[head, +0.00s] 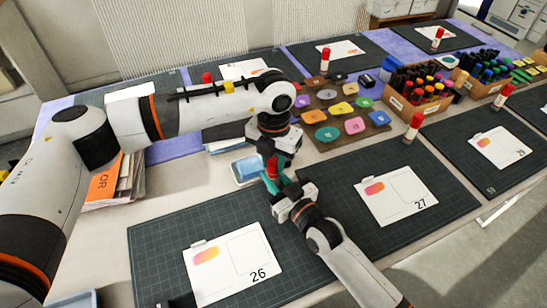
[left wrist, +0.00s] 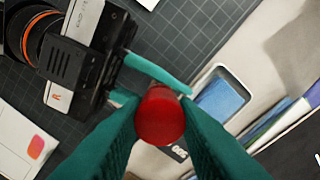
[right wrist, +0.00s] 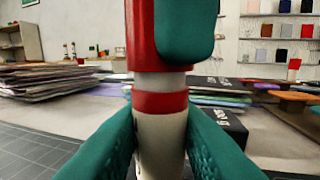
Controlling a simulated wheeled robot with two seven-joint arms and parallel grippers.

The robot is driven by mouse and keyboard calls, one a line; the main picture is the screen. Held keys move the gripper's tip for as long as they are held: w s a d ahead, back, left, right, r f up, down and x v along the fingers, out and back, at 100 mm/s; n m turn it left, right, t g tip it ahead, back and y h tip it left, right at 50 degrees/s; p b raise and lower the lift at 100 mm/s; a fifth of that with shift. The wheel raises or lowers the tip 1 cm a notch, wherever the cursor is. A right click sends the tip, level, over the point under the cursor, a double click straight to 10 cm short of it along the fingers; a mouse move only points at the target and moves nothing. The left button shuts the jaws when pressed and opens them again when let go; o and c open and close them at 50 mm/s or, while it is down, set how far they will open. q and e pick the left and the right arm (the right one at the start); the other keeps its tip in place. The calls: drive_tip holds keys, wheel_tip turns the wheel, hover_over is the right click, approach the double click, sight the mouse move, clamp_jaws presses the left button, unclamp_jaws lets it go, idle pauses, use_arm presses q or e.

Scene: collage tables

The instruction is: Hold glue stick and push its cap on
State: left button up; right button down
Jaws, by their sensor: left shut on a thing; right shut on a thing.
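The glue stick stands upright between my two grippers. Its cream body (right wrist: 160,145) with a red band is between the teal fingers of my right gripper (right wrist: 160,150), which is shut on it. The red cap (right wrist: 143,45) is directly above, roughly in line, with a pale grey neck showing between cap and band. I cannot tell how far the neck reaches into the cap. My left gripper (left wrist: 160,120) is shut on the cap, whose round red top (left wrist: 160,115) shows in the left wrist view. In the head view the red cap (head: 272,167) is small and partly hidden.
A blue pad in a tray (head: 249,169) lies just behind the grippers. Cutting mats with cards 26 (head: 232,262) and 27 (head: 396,195) are in front and to the right. A capped glue stick (head: 413,128), a colour palette board (head: 340,112) and marker boxes (head: 415,92) stand farther back.

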use_arm(q)
drive_tip(key=shift+f, duration=0.4)
drive_tip(key=o, duration=1)
wheel_tip(320, 180, up, 12)
use_arm(e)
drive_tip(key=c, duration=1.1)
unclamp_jaws()
